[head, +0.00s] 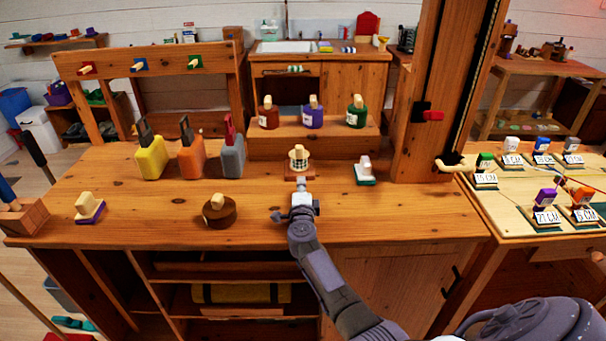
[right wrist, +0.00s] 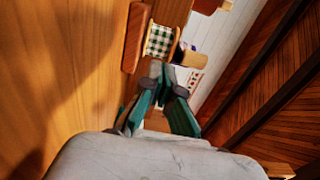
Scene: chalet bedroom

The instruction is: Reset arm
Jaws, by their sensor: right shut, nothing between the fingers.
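My right arm reaches in from the lower right in the head view. Its gripper (head: 301,190) is over the wooden workbench (head: 260,225), near the middle. In the right wrist view the gripper's teal fingers (right wrist: 167,78) come together at the tips, shut with nothing between them. Just beyond the gripper stands a small green-checked piece with a wooden knob (head: 298,158). It also shows past the fingertips in the right wrist view, as a checked block (right wrist: 160,41). The fingers look apart from it. My left gripper is not in view.
A round brown knobbed block (head: 220,212) and a purple-based one (head: 88,209) stand left on the bench. Yellow (head: 151,160), orange (head: 191,158) and grey (head: 232,158) blocks stand behind. A green-based white piece (head: 365,172) and a wooden post (head: 432,100) are right.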

